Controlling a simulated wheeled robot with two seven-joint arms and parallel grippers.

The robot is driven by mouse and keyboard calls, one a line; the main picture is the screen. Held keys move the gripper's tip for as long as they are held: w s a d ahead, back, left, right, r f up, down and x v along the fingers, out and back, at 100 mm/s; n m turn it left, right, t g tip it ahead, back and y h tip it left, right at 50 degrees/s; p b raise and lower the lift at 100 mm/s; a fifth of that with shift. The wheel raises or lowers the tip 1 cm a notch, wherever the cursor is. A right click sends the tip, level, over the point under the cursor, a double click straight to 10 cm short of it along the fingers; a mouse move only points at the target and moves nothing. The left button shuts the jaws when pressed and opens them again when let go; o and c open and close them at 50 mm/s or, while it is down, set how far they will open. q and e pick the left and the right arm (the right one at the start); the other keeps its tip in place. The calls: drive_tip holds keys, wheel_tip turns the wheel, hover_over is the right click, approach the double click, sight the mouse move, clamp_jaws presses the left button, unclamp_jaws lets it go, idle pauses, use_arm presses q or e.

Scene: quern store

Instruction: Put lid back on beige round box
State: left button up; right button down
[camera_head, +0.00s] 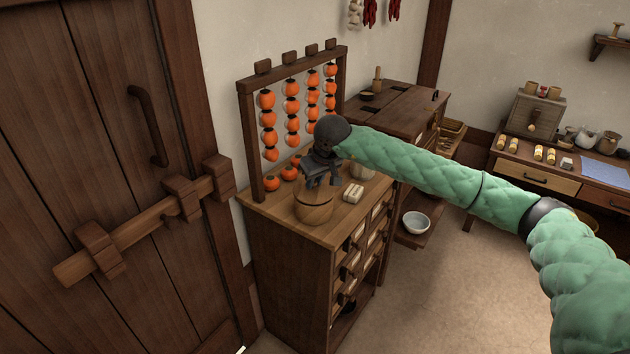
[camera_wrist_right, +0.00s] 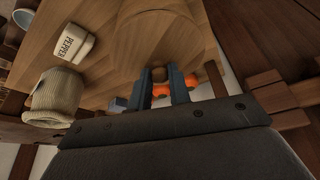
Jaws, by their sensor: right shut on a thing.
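The beige round box (camera_head: 315,212) is a light wooden tub standing on top of the drawer cabinet. Its lid (camera_head: 314,193) shows as a round wooden disc at the top of the box, under the dark fingers of my right gripper (camera_head: 322,184). In the right wrist view, the fingers of my right gripper (camera_wrist_right: 162,72) are close together at the edge of the round wooden shape. The gripper is shut on the lid; the gripped part is mostly hidden. I cannot tell whether the lid is fully seated on the rim. My left gripper is not in view.
A white box marked PEPPER (camera_wrist_right: 75,44) and a beige ribbed jar (camera_wrist_right: 55,98) stand beside the round box. Orange fruits (camera_head: 271,184) lie behind it, under a wooden rack (camera_head: 252,150) of hanging fruit. The cabinet top (camera_head: 262,212) is bare at its front left.

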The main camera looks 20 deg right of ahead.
drive_tip(key=b, duration=0.3)
drive_tip(key=shift+f, duration=0.2)
idle(2.8)
drive_tip(key=c, duration=0.7)
unclamp_jaws()
drive_tip(key=shift+c, duration=0.2)
drive_tip(key=shift+r, duration=3.5)
drive_tip(key=shift+c, duration=0.3)
clamp_jaws()
